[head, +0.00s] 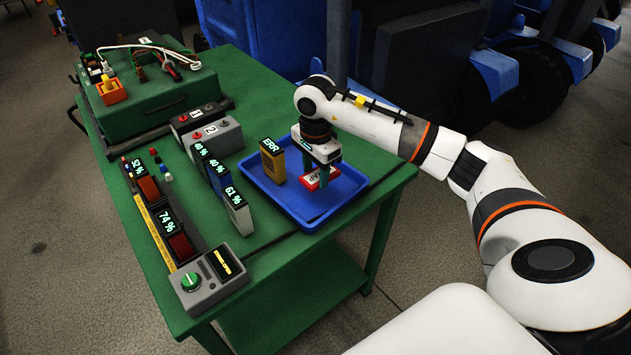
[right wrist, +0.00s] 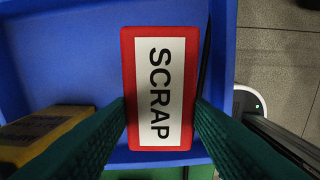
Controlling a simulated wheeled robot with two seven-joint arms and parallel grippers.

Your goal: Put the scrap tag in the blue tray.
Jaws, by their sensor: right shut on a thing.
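The scrap tag (right wrist: 160,88) is a red block with a white label reading SCRAP. In the head view the tag (head: 311,180) shows under my right gripper (head: 319,178), partly hidden by the fingers. My right gripper is shut on the tag, with a green finger on each side of it in the right wrist view (right wrist: 160,118). The blue tray (head: 265,197) lies below on the green table. The tag is over or in the tray's right part; I cannot tell whether it touches the floor. My left gripper is not in view.
A yellow and grey block marked ERR (head: 272,162) stands in the tray, left of the tag. Several blocks with percent displays stand left of the tray, one reading 61% (head: 237,212). A control box with a green knob (head: 207,280) sits at the table's front corner.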

